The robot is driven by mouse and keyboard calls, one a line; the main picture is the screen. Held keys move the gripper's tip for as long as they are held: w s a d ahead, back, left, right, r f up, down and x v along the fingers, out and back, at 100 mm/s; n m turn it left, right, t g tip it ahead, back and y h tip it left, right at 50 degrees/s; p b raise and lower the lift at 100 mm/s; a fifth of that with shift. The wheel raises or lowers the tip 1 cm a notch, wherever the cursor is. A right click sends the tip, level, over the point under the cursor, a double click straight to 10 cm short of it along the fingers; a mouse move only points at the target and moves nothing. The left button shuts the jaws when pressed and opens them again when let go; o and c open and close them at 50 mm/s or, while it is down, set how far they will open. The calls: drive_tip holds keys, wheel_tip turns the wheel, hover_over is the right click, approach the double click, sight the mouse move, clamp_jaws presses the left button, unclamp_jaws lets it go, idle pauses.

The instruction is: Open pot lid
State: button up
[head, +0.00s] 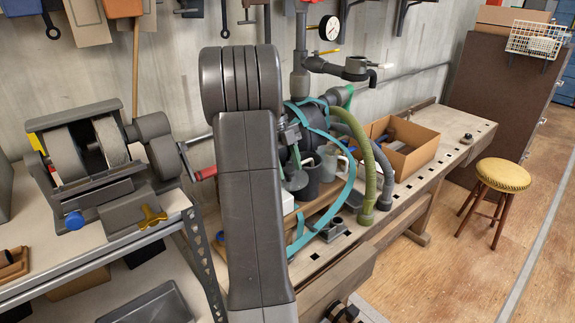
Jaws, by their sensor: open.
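I cannot make out a pot or a pot lid for certain. A dark grey cylindrical vessel (309,181) stands on the workbench just right of my arm, with a grey mug-like vessel (329,163) beside it. A small dark knob on a round base (467,138) sits near the right end of the bench; I cannot tell whether it is a lid. My large grey arm fills the middle of the view and hides part of the bench. My gripper does not show clearly; it seems hidden behind the arm.
The workbench (440,122) holds an open cardboard box (408,148). Green and grey hoses (357,157) and teal bands crowd its left part. A bench grinder (97,150) stands on a shelf at left. A yellow stool (502,175) stands at right on open wooden floor.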

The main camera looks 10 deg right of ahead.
drive_tip(key=p+v, duration=0.1)
drive_tip(key=v, duration=1.3)
drive_tip(key=shift+p, duration=0.35)
drive_tip(key=shift+f, duration=0.2)
drive_tip(key=b+x, duration=0.1)
drive_tip(key=x, duration=1.2)
drive_tip(key=shift+s+d+f+b, duration=0.1)
drive_tip(key=shift+s+f+b, duration=0.1)
drive_tip(key=shift+f+b, duration=0.15)
drive_tip(key=shift+r, duration=0.1)
